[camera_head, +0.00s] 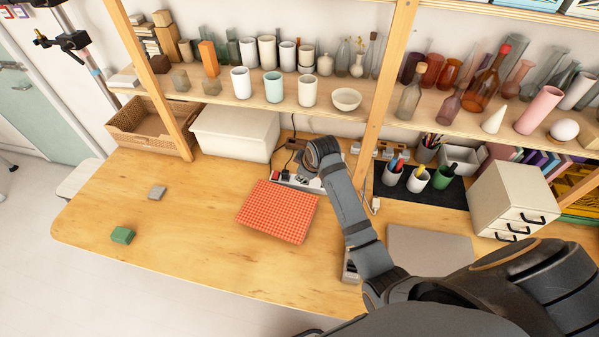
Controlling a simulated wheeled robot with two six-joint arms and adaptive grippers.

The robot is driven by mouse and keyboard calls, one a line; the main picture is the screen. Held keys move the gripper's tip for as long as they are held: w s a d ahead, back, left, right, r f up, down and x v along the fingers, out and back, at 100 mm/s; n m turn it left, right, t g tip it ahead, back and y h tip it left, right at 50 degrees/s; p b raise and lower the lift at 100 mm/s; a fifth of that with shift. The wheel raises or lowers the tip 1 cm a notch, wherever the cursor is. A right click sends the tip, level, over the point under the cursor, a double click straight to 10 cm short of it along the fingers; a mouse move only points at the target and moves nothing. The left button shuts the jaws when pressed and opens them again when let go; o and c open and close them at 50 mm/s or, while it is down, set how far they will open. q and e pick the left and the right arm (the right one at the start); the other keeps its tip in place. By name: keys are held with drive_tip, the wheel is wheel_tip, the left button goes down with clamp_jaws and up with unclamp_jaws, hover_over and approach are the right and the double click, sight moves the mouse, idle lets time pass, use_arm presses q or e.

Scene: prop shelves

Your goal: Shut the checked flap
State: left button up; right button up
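The checked flap (279,210) is a red panel with a fine pale grid, near the middle of the wooden table. Its lower edge is toward the table's front, and its far edge is by a cluster of sockets and cables. I cannot tell its exact tilt or what lies under it. My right arm comes in from the lower right and reaches past the flap's right side. Its dark end (312,158) is beyond the flap's far right corner; its fingers are too small and hidden to read. My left gripper is not in view.
Pen cups (417,180), a grey laptop-like slab (430,243) and a drawer box (512,200) are at right.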

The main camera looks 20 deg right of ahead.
drive_tip(key=p+x, duration=0.1)
drive_tip(key=x, duration=0.4)
drive_tip(key=shift+w+a+f, duration=0.15)
drive_tip(key=shift+w+f, duration=0.05)
drive_tip(key=shift+w, duration=0.05)
drive_tip(key=shift+a, duration=0.1)
drive_tip(key=shift+c, duration=0.3)
clamp_jaws()
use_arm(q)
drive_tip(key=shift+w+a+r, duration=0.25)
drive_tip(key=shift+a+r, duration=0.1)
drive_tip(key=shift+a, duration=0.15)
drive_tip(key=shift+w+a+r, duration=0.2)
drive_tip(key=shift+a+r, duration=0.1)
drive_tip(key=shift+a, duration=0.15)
use_arm(e)
drive_tip(key=c, duration=0.6)
unclamp_jaws()
drive_tip(key=o, duration=0.7)
drive_tip(key=shift+c, duration=0.2)
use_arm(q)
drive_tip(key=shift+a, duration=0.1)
